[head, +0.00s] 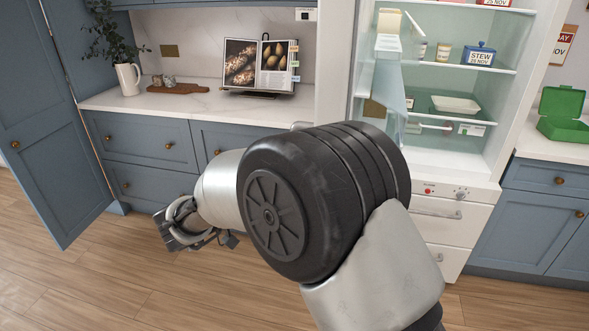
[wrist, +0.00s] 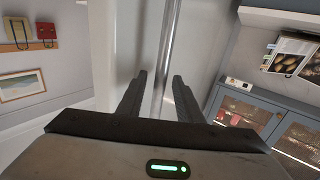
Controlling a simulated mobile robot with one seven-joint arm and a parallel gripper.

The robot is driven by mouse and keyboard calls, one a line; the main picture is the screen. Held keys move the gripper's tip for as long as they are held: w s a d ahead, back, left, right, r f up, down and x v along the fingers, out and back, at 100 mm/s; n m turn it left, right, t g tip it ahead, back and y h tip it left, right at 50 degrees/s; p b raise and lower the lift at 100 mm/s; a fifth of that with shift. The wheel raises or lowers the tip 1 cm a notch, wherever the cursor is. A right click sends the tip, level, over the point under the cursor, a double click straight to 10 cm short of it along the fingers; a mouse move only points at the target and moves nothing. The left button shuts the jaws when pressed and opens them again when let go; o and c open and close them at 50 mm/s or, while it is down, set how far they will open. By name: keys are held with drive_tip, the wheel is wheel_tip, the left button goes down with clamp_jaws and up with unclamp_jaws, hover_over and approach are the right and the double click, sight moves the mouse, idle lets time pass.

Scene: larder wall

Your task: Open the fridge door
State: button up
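The white fridge (head: 484,168) stands right of centre in the head view, and its lit shelves are visible. I cannot make out the door leaf there, nor tell whether I see inside through an opening or glass. In the wrist view a vertical metal bar (wrist: 172,45), which looks like a door handle, runs in front of a white surface (wrist: 125,40). My gripper (wrist: 157,95) is open, with the bar lying between its fingers in the picture; contact or depth is unclear. In the head view my gripper (head: 180,235) is low at left, partly behind my arm.
A tall blue cupboard door (head: 40,130) stands at far left. A counter (head: 125,100) with a jug (head: 128,80) and an open book (head: 262,65) is behind my arm. A green box (head: 562,115) is on the right counter. Wooden floor is clear at lower left.

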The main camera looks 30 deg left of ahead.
drive_tip(key=v, duration=1.7)
drive_tip(key=shift+d, duration=0.1)
